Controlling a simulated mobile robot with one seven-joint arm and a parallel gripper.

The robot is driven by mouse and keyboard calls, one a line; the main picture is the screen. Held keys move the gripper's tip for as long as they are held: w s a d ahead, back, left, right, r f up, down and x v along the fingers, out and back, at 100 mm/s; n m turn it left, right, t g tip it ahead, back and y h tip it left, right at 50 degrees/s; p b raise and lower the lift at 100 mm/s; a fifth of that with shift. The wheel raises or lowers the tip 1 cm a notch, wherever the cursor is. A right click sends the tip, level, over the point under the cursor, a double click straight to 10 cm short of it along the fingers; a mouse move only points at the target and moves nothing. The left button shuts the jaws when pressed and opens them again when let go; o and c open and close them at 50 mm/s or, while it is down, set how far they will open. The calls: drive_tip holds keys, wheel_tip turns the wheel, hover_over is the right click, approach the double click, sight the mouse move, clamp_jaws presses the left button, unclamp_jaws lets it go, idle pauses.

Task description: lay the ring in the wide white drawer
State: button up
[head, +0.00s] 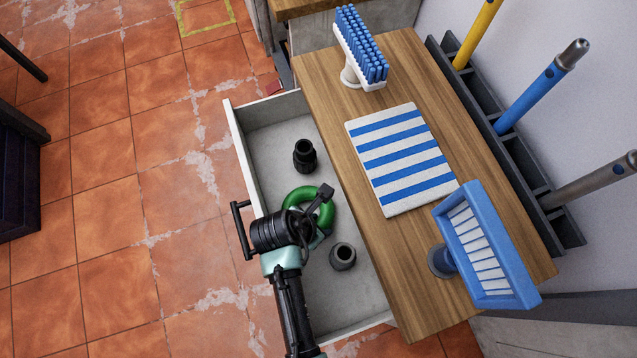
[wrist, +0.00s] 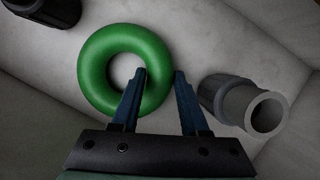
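The green ring (head: 294,197) lies flat in the open wide white drawer (head: 239,149), between two dark fittings. The ring also shows in the wrist view (wrist: 96,66). My gripper (wrist: 160,72) is over the drawer with its fingers pointing down at the ring. In the wrist view its two fingers are apart: one tip is over the ring's hole, the other just outside its right rim. No clear grip on the ring shows. In the head view my wrist hides part of the ring.
A black fitting (head: 305,155) stands behind the ring and a grey hollow one (head: 343,257) lies in front, close to my right finger. The wooden top (head: 425,240) overhangs the drawer's right side. It carries a striped cloth (head: 400,158) and two brushes.

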drive_tip(key=shift+o, duration=1.4)
drive_tip(key=p+v, duration=0.3)
drive_tip(key=v, duration=0.9)
drive_tip(key=w+a+r+m+t+y, duration=0.25)
drive_tip(key=w+r+m+t, duration=0.55)
drive_tip(key=w+r, duration=1)
drive_tip(key=w+r+m+t, duration=0.3)
drive_tip(key=r+m+t, duration=0.25)
drive_tip(key=r, duration=1.05)
drive_tip(key=s+d+r+m+t, duration=0.1)
drive_tip(key=s+r+m+t, duration=0.2)
drive_tip(key=r, duration=0.8)
drive_tip(key=s+d+r+m+t, duration=0.2)
drive_tip(key=s+r+m+t, duration=0.2)
drive_tip(key=r, duration=0.7)
drive_tip(key=s+d+r+m+t, duration=0.2)
drive_tip(key=s+r+m+t, duration=0.2)
drive_tip(key=r, duration=0.7)
drive_tip(key=shift+s+r+m+y, duration=0.35)
drive_tip(key=shift+m, duration=0.6)
